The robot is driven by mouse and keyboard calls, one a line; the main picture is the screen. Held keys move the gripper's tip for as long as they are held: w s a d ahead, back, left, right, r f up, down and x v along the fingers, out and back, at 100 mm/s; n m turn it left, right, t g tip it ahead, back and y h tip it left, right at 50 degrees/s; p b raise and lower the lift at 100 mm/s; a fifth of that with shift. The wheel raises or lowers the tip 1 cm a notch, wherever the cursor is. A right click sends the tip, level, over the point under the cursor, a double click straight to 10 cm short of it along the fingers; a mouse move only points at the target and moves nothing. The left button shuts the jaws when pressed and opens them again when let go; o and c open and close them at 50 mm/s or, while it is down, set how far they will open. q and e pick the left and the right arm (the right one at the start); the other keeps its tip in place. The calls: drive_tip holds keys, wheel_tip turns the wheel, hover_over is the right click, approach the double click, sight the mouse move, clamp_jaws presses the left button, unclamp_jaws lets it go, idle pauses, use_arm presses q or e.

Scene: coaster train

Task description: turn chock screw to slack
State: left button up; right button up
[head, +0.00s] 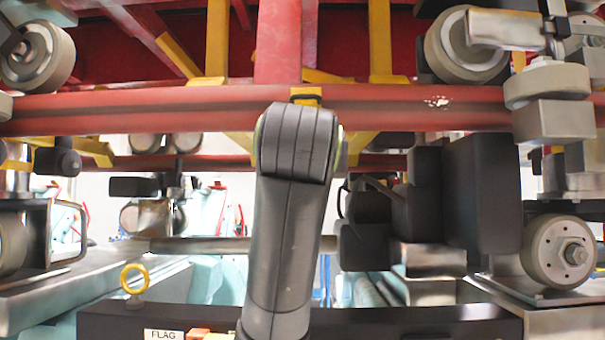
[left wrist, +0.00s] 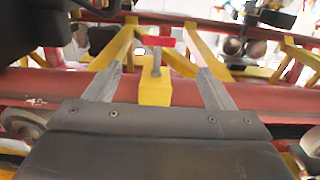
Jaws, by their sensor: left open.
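In the left wrist view my left gripper (left wrist: 158,68) is open, with its two grey fingers well apart. Between them shows a yellow block (left wrist: 155,91) against the red rail, with a grey screw (left wrist: 155,63) standing from it and a red cross bar (left wrist: 158,41) at the screw's end. Neither finger visibly touches the block, screw or bar. Depth between fingers and screw is hard to judge. In the head view a little of the yellow block (head: 306,94) shows above my grey arm, which hides the screw and the gripper. My right gripper is in neither view.
A red rail (head: 180,110) runs across the head view, with yellow struts (head: 379,45) above. Wheels (head: 465,45) flank it on both sides. A dark block (head: 480,195) stands right of my arm. A dark panel (head: 400,325) with a yellow ring (head: 134,278) and FLAG label (head: 163,335) lies below.

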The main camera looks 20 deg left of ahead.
use_arm(q)
drive_tip(key=p+x, duration=0.7)
drive_tip(key=x, duration=0.6)
drive_tip(key=shift+w+r+p, duration=0.2)
drive_tip(key=shift+w+p, duration=0.1)
drive_tip(key=shift+p, duration=0.1)
drive_tip(key=shift+w+a+f+p, duration=0.15)
drive_tip(key=shift+w, duration=0.3)
drive_tip(key=shift+w+a+f+p, duration=0.1)
drive_tip(key=shift+w+p, duration=0.05)
drive_tip(key=shift+w, duration=0.3)
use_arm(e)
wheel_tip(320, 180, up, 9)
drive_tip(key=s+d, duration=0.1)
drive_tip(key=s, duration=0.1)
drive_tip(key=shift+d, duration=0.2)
use_arm(q)
drive_tip(key=shift+c, duration=0.6)
drive_tip(key=c, duration=0.9)
drive_tip(key=shift+o, duration=0.2)
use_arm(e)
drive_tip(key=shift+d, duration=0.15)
